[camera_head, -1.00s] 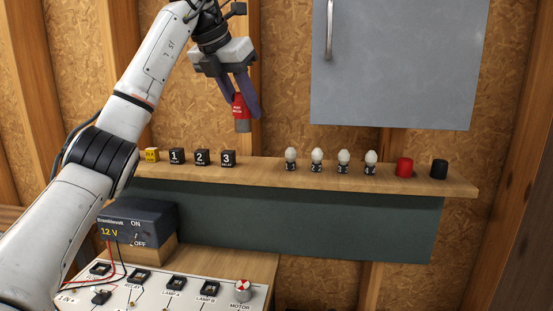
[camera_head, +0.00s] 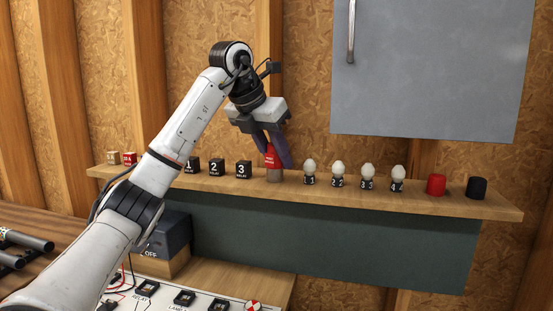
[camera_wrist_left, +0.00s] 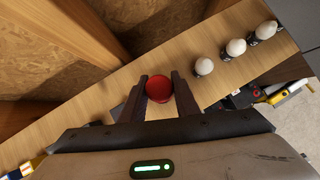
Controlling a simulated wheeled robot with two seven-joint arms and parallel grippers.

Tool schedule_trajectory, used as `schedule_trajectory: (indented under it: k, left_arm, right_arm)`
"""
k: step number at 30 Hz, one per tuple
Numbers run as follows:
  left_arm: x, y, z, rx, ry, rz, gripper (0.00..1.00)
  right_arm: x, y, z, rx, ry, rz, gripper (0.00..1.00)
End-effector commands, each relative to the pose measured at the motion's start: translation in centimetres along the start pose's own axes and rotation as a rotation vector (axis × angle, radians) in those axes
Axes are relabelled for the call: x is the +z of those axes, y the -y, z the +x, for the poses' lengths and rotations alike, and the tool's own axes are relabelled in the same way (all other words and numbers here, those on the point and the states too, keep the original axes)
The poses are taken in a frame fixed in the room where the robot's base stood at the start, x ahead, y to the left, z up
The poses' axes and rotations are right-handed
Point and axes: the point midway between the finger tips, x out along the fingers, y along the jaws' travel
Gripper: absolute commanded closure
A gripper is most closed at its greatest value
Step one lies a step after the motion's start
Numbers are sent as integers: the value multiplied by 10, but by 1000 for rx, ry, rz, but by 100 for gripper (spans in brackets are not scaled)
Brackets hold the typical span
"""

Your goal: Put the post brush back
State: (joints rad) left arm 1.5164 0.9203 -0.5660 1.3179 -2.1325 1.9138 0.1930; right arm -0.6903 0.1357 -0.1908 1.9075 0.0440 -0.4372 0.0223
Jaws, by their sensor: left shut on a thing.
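The post brush (camera_head: 271,160) has a red upper part with small white print and a grey-brown lower end. My left gripper (camera_head: 273,153) is shut on its red part and holds it upright over the wooden shelf (camera_head: 320,187). Its lower end is at the shelf top, between the relay marked 3 and the first lamp. I cannot tell whether it touches the wood. In the left wrist view the round red top of the brush (camera_wrist_left: 159,88) shows between the two dark fingers. My right gripper is in no view.
Black relay blocks (camera_head: 244,169) stand left of the brush. Several white lamps (camera_head: 338,173) stand right of it, then a red cap (camera_head: 436,185) and a black cap (camera_head: 477,188). A grey cabinet (camera_head: 430,70) hangs above. A bench panel (camera_head: 190,300) lies below.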

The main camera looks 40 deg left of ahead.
Motion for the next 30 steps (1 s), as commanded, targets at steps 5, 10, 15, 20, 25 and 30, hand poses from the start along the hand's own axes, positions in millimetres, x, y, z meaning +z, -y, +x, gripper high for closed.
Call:
schedule_trajectory:
  k: [5, 10, 15, 20, 25, 30]
  left_arm:
    - [1, 0, -1, -1, 2, 0, 95]
    - [-2, 0, 2, -1, 0, 0, 95]
    - [-1, 0, 2, -1, 0, 1, 53]
    - [-1, 0, 2, -1, 0, 1, 53]
    - [1, 0, -5, -1, 2, 1, 53]
    - [2, 0, -33, -1, 4, 1, 53]
  right_arm:
    - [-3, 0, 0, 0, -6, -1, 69]
    - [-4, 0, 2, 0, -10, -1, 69]
    - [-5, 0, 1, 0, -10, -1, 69]
    - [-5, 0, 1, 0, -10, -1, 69]
    - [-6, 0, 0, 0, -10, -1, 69]
    - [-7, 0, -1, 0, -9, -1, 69]
